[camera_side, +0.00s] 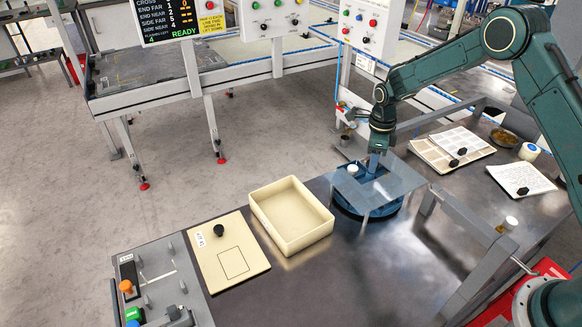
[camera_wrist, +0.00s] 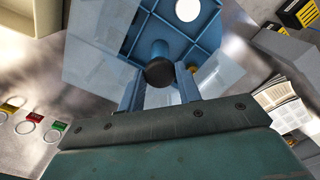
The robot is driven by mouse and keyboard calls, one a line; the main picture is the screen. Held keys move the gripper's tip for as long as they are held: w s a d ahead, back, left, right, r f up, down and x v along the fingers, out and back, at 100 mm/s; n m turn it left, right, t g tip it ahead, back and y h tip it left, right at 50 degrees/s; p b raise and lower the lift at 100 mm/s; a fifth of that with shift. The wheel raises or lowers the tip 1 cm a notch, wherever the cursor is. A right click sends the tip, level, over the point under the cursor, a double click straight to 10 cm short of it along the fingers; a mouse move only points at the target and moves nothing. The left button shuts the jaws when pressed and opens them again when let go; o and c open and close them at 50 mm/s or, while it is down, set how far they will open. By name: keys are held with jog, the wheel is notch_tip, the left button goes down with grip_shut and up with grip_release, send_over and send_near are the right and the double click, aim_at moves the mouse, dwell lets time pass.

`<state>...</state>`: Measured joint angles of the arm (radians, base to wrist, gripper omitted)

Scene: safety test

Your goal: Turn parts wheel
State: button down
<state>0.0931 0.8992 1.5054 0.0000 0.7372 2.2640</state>
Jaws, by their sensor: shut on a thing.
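The blue parts wheel (camera_side: 352,209) sits on the dark bench under a clear plate (camera_side: 398,180). In the wrist view its blue compartments (camera_wrist: 195,42) show divider walls. A white round piece (camera_side: 352,169) is at the wheel; it also shows in the wrist view (camera_wrist: 187,9). A yellowish piece (camera_wrist: 206,74) shows partly behind the right finger. My gripper (camera_side: 374,168) points down at the wheel. In the wrist view my gripper (camera_wrist: 160,88) is shut on a dark round knob (camera_wrist: 160,73) at the wheel's hub end. The knob is hidden in the side view.
An empty cream tray (camera_side: 312,236) stands left of the wheel. Beside it is a cream board (camera_side: 208,262) with a black knob and a drawn square. A grey rail frame (camera_side: 465,222) stands right of the wheel. Sheets (camera_side: 520,180) lie at the right.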

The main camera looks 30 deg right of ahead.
jog(key=c, duration=1)
grip_release()
notch_tip(320, 180, up, 14)
